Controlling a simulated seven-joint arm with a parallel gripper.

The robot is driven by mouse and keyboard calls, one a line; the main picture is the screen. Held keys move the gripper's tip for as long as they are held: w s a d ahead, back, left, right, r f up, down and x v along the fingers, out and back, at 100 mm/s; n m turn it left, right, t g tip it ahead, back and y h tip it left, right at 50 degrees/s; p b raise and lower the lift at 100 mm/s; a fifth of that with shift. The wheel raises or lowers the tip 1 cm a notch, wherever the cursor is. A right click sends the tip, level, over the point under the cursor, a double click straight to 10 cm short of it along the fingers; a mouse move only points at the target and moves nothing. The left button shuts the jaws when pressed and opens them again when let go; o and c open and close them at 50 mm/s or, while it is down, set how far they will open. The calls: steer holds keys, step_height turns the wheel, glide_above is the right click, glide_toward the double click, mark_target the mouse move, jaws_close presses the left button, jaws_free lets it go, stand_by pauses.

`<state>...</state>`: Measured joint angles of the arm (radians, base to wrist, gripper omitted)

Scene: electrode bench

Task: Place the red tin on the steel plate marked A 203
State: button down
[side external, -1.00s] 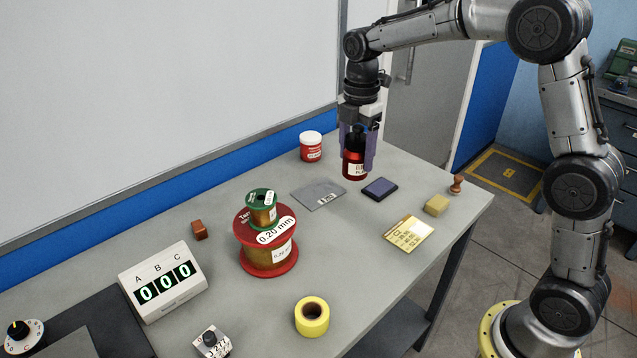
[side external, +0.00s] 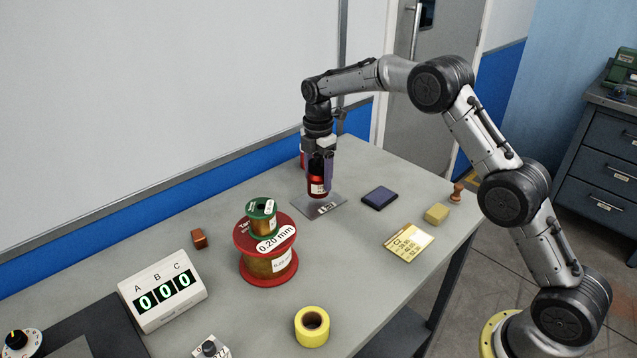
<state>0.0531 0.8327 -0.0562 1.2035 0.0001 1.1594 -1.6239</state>
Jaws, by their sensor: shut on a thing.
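My gripper (side external: 320,180) is shut on the red tin (side external: 317,187), which has a pale label and a dark top. The tin is upright over the rear part of the steel plate (side external: 332,204). I cannot tell whether its base touches the plate or hangs just above it. The plate is a flat grey sheet with a small label near its front edge, too small to read surely. The fingers hide part of the tin's sides.
A red jar (side external: 303,159) stands behind my gripper, mostly hidden. A dark blue pad (side external: 380,198) lies right of the plate. Wire spools (side external: 268,262) stand front left. A brass plate (side external: 408,243), yellow block (side external: 436,213) and wooden stamp (side external: 457,192) are to the right.

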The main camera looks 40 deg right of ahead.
steer(key=shift+f, duration=1.1)
steer(key=shift+f, duration=0.15)
jaws_free()
